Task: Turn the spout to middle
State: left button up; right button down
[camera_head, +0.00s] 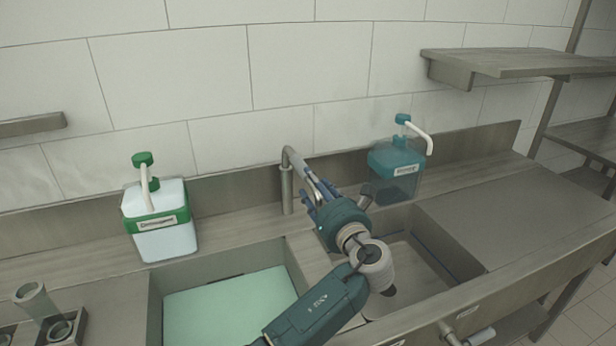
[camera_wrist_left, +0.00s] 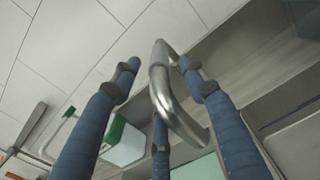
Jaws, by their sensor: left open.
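The metal spout (camera_head: 298,163) rises from a post behind the two sink basins and bends to the right and forward. Its far end is hidden behind my gripper in the head view. My left gripper (camera_head: 314,192) is at the spout's outer part, with its fingers open. In the left wrist view, the curved spout (camera_wrist_left: 163,88) passes between the spread blue fingers of the gripper (camera_wrist_left: 160,66). I cannot tell whether any finger touches it. My right gripper is in neither view.
The left basin holds pale green liquid (camera_head: 230,308); the right basin (camera_head: 425,262) looks empty. A white-green pump container (camera_head: 165,240) stands left of the spout, and a blue pump container (camera_head: 397,165) stands right, near my gripper. A tiled wall (camera_head: 200,75) is behind.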

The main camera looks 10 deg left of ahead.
pick_arm(q)
jog(key=v, duration=0.5)
jog(key=shift+s+d, duration=0.15)
jog(key=shift+s, duration=0.05)
